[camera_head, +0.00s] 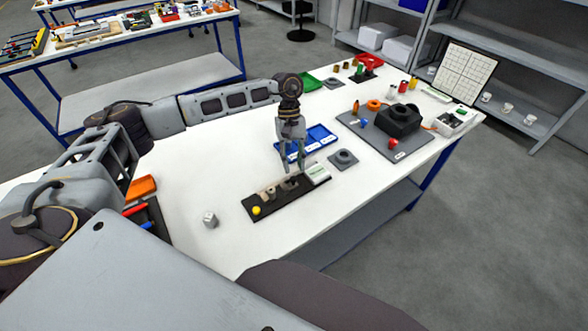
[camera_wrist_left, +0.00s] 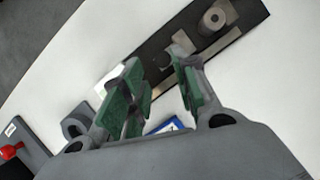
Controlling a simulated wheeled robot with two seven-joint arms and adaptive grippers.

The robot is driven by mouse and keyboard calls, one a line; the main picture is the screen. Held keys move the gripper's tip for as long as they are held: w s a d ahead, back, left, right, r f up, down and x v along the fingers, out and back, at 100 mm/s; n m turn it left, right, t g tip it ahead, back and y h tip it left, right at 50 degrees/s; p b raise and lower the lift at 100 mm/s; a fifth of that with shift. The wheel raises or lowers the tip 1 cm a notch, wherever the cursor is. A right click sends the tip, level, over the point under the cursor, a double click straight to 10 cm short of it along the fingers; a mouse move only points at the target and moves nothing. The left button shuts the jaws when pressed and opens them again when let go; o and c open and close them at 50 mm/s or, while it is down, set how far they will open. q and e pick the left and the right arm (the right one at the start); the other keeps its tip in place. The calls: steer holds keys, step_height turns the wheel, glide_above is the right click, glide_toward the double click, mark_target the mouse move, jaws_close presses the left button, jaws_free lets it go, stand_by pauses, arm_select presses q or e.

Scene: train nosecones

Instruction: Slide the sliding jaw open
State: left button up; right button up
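A long black fixture (camera_head: 262,203) lies on the white table below my left gripper. It carries grey metal blocks (camera_head: 271,191), a yellow knob (camera_head: 257,211) at its near left end and a pale labelled block (camera_head: 317,173) at its right end. I cannot tell surely which block is the sliding jaw. In the left wrist view the fixture (camera_wrist_left: 133,62) runs diagonally, with a round grey cylinder (camera_wrist_left: 214,18) and a small pale block (camera_wrist_left: 181,44) beyond the fingers. My left gripper (camera_head: 292,166) points down above the fixture; its green-padded fingers (camera_wrist_left: 158,80) are apart and empty. My right gripper is out of view.
A grey board (camera_head: 382,143) with a black housing (camera_head: 398,120) stands farther right.

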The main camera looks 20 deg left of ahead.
arm_select(q)
steer(key=v, duration=0.8)
stand_by(0.6)
